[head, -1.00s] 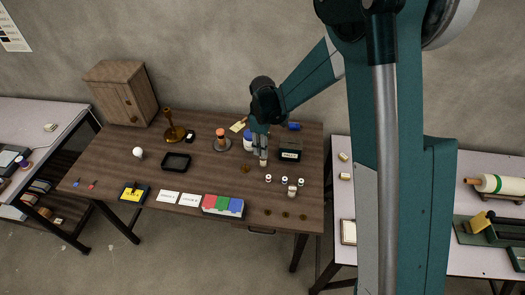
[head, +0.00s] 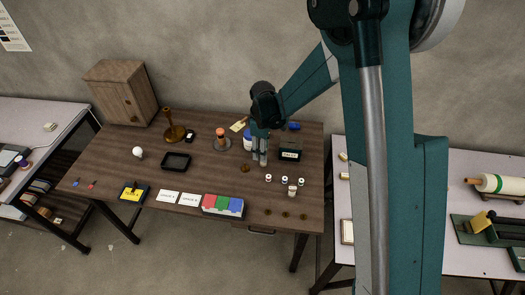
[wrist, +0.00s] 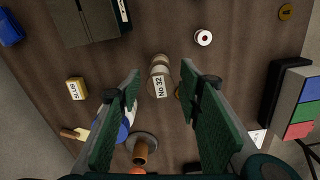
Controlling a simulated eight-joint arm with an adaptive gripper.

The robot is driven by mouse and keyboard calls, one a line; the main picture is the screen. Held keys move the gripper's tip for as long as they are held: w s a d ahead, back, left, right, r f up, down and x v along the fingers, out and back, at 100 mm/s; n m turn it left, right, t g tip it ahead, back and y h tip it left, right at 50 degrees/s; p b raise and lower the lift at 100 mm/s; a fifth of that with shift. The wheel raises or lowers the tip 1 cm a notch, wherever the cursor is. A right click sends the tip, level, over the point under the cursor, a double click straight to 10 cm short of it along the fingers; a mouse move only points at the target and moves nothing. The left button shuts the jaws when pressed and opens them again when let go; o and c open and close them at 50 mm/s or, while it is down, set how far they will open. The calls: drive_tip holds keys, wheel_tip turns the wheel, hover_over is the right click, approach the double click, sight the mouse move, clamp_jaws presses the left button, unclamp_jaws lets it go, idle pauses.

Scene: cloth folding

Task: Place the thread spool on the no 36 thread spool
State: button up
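A small pale thread spool labelled No 32 (wrist: 160,86) shows between my fingers in the wrist view, its beige end (wrist: 159,62) pointing away. My gripper (wrist: 160,95) is open, one finger on each side of the spool, with gaps on both sides. In the head view my gripper (head: 260,160) points down low over the table, right of the middle. Small white spools (head: 268,178) (head: 284,181) (head: 300,182) stand to its front right, with a taller pale spool (head: 292,190) beside them. I cannot read a 36 on any spool.
A dark box (head: 290,154) stands close right of my gripper. A white and blue bottle (head: 248,141) and an orange-topped spool on a round stand (head: 221,140) are close left. A red, green and blue box (head: 222,206) lies at the front edge. Coin-like discs (head: 286,215) lie front right.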

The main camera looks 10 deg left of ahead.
drive_tip(key=shift+r, duration=0.2)
wheel_tip(320, 180, up, 12)
drive_tip(key=shift+p, duration=0.4)
idle(0.5)
idle(0.5)
